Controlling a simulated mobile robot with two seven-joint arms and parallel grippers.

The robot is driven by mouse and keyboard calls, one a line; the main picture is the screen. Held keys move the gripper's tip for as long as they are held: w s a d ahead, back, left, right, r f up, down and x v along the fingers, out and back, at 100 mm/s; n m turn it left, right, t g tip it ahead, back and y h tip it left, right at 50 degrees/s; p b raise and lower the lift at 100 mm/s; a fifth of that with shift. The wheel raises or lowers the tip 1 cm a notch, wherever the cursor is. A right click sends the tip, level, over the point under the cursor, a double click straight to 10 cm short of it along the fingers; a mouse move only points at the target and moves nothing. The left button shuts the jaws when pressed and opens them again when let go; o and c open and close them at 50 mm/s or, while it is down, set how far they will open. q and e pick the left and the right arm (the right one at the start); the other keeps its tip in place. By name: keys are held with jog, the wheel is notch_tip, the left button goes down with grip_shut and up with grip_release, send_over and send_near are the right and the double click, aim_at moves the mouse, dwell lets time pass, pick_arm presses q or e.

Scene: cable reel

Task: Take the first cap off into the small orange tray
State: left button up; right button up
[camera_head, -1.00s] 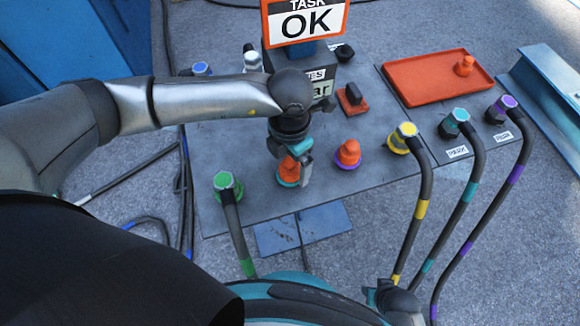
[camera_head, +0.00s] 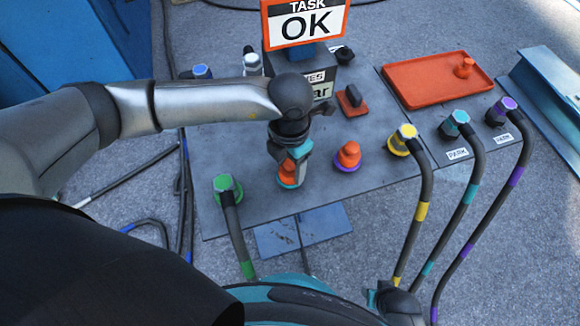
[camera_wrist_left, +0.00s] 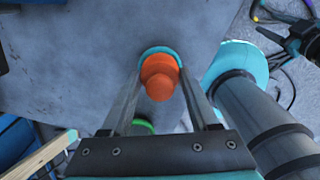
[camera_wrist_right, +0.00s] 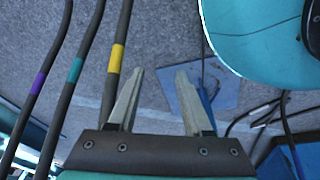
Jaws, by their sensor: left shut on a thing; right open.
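My left gripper (camera_head: 291,155) points down and is shut on an orange cap (camera_head: 288,169). This cap sits on a teal-ringed socket (camera_head: 289,183) on the grey board. In the left wrist view the cap (camera_wrist_left: 159,77) is between the two fingers, with the teal ring behind it. A second orange cap (camera_head: 348,152) stands on a purple-ringed socket to the right. The small orange tray (camera_head: 425,88) lies at the back right and has an orange knob-like piece (camera_head: 465,66) at its right end. My right gripper (camera_wrist_right: 158,97) is open and empty, low over the floor.
Yellow (camera_head: 402,140), teal (camera_head: 455,123) and purple (camera_head: 501,110) cable plugs stand on the right, their cables running toward me. A green plug (camera_head: 226,186) stands front left.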

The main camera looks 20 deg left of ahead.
pick_arm(q)
grip_shut()
jog(key=shift+r, duration=0.15)
